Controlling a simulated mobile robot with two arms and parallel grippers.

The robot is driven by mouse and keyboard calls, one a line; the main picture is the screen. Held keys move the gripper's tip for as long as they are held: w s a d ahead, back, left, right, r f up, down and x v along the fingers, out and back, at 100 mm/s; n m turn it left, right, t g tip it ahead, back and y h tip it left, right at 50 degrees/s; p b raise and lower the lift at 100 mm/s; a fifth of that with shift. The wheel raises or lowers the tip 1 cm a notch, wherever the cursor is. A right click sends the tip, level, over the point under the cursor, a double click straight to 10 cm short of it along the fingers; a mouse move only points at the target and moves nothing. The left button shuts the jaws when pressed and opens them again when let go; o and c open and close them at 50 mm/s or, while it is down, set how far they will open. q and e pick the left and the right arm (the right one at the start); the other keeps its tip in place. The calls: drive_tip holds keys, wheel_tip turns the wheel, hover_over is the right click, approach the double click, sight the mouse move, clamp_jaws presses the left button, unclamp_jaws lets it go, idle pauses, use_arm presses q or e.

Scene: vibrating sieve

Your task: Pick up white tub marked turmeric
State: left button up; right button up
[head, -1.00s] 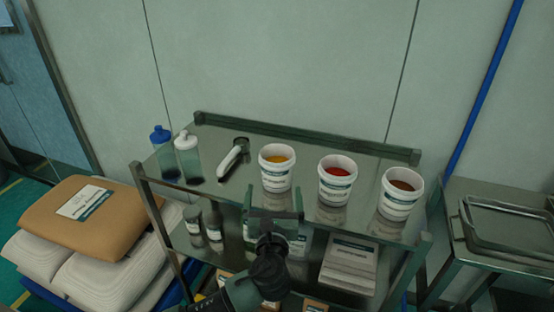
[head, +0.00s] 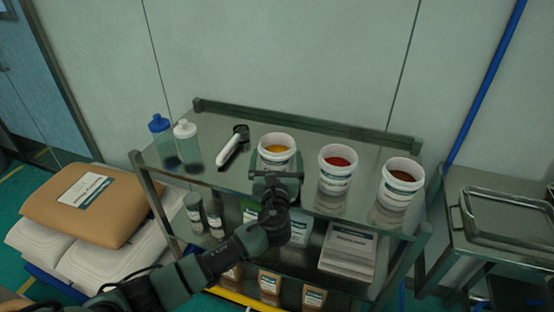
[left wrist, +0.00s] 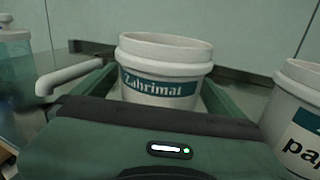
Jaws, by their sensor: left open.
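A white tub with yellow contents (head: 277,143) stands upright on the top shelf of the steel rack, the leftmost of three tubs. In the left wrist view, this tub (left wrist: 165,62) has a dark green label that appears to read "Zahrimat"; I cannot see the word turmeric. My left gripper (head: 277,178) is open at the tub's near side and hides its lower front. In the left wrist view, a green finger shows on each side of the tub; I cannot tell if they touch it. My right gripper is not in view.
A tub with red contents (head: 338,170) stands close on the right, labelled "pa..." in the wrist view (left wrist: 296,112). A brown-filled tub (head: 400,184) is further right. A white-handled scoop (head: 231,150) and two bottles (head: 185,143) are left. A raised edge (head: 310,126) runs behind.

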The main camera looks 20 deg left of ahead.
use_arm(q)
drive_tip(key=c, duration=1.6)
